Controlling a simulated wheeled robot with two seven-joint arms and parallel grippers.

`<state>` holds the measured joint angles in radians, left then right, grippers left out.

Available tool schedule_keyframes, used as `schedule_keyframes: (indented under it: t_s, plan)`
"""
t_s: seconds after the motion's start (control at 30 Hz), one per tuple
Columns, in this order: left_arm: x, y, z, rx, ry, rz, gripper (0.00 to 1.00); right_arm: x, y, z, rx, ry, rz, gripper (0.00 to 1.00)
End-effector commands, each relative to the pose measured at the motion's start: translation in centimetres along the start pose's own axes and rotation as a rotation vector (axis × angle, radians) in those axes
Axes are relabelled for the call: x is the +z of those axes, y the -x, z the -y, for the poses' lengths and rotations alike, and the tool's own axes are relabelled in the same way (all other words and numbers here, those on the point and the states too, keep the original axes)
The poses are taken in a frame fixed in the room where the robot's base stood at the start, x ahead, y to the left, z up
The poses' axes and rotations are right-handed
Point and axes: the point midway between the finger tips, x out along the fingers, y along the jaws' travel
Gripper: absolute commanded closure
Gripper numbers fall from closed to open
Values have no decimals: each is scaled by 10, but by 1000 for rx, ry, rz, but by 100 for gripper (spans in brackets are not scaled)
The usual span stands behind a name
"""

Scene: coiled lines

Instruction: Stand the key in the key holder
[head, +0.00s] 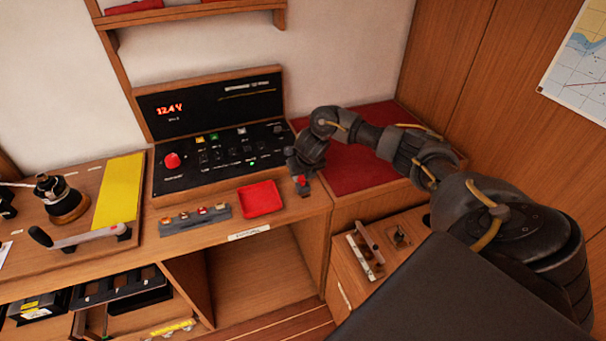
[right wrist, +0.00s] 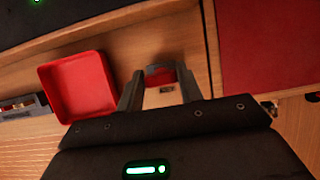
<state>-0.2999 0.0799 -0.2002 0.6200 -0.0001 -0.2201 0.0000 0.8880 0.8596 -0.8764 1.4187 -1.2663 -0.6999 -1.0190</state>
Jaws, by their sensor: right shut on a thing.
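My right gripper (head: 303,187) is over the right end of the wooden desk, right of the red tray. It is shut on a small red-topped thing, which looks like the key (head: 301,180); its red part also shows between the fingertips in the right wrist view (right wrist: 159,74). The lower part of the key is hard to make out. A grey rack (head: 195,219) with several small coloured pieces on it lies left of the tray and looks like the key holder. Its end shows at the left of the right wrist view (right wrist: 22,107). My left gripper is not in view.
A shallow red tray (head: 261,198) lies between the rack and my right gripper. A black control panel (head: 215,145) with switches and a red knob stands behind. A red pad (head: 360,165) is under my right arm. A lever (head: 80,237) is at the left.

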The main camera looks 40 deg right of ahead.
Motion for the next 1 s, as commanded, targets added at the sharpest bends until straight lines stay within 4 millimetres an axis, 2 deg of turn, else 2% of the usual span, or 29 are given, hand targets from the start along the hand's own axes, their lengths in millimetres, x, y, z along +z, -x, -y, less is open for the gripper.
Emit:
schedule_keyframes:
  t_s: [0.53, 1.0]
  plan:
    - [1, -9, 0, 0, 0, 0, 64, -4, -10, 0, 0, 0, 0, 85]
    - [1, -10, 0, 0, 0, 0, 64, -5, -11, 0, 0, 0, 0, 85]
